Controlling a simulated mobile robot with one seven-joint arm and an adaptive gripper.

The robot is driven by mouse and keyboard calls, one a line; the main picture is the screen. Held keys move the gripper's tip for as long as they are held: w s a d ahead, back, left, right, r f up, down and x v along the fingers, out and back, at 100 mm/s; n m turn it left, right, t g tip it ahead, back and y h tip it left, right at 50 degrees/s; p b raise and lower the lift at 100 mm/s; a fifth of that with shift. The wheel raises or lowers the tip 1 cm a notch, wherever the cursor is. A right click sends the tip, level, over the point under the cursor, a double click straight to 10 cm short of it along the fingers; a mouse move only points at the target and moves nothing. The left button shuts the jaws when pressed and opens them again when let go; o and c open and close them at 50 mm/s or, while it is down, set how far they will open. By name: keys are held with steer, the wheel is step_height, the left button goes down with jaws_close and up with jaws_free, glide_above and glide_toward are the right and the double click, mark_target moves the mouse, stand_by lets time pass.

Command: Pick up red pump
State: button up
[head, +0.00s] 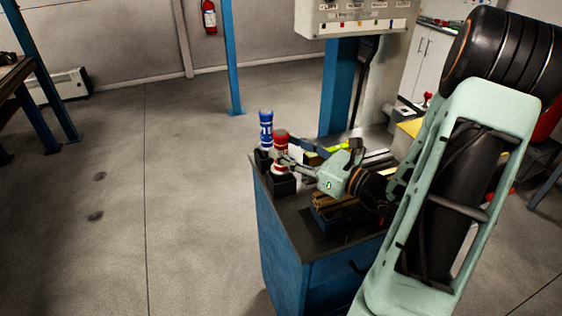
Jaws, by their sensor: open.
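The red pump (281,138) stands upright near the far left corner of the workbench, with its lower part in a black holder (281,186). A white band shows low on its body. My gripper (281,160) is open at the pump's lower part, reaching in from the right. Its fingers overlap the pump in the picture. I cannot tell whether they touch it or lie around it. The gripper hides part of the pump's lower body.
A blue bottle-like item (266,124) stands just behind and left of the red pump, in a black holder. The blue workbench (278,240) also carries brown blocks (335,208) under my arm. A control panel (350,14) hangs above. The floor at left is clear.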

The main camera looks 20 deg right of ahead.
steer(key=shift+x, duration=1.25)
jaws_close()
